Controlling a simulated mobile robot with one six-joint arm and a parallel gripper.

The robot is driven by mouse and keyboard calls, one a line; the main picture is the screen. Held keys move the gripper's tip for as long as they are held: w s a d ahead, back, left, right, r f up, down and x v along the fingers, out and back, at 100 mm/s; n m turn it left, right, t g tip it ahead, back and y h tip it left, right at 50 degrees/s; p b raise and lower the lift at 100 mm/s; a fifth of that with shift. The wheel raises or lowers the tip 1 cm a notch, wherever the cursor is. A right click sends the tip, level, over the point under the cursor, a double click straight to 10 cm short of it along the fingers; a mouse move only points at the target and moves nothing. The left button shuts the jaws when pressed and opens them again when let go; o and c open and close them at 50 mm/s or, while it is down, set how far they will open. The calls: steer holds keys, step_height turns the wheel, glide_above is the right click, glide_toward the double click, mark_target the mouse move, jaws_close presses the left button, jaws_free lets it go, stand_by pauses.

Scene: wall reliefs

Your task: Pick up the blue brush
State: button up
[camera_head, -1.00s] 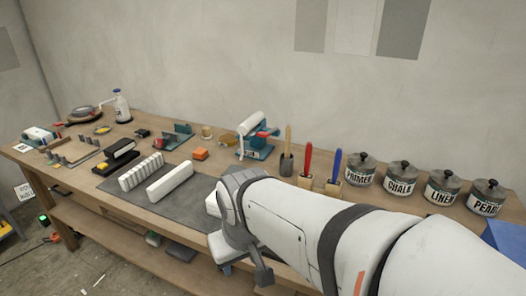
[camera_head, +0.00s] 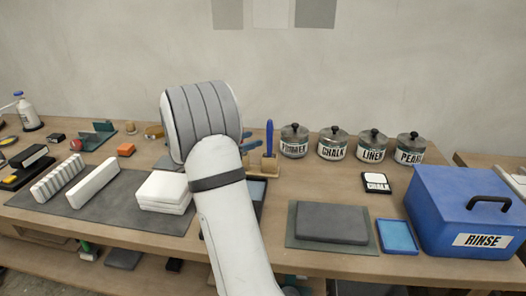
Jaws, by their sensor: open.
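The blue brush (camera_head: 269,137) stands upright in a small wooden holder (camera_head: 270,165) on the workbench, left of the jars. My arm and its wide grey wrist stand large just left of it. My gripper (camera_head: 252,140) shows only as two dark blue-grey fingertips poking out right of the wrist, one above the other with a gap. They point toward the brush handle and look a little short of it; nothing shows between them. The rest of the gripper and the neighbouring brushes are hidden behind my arm.
Several labelled jars (camera_head: 333,144) stand right of the brush. A blue RINSE box (camera_head: 462,205), a blue tray (camera_head: 397,236) and a dark slab (camera_head: 332,222) lie nearer on the right. White blocks (camera_head: 165,188) lie left of my arm. The wall is behind.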

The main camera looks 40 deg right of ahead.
steer(key=w+d, duration=0.1)
steer(key=n+h, duration=0.1)
glide_above(269, 155)
steer(key=shift+w+d+f+t+p, duration=0.3)
steer(key=shift+d+f+p, duration=0.05)
steer(key=shift+d+f, duration=0.05)
steer(key=shift+c, duration=0.4)
jaws_close()
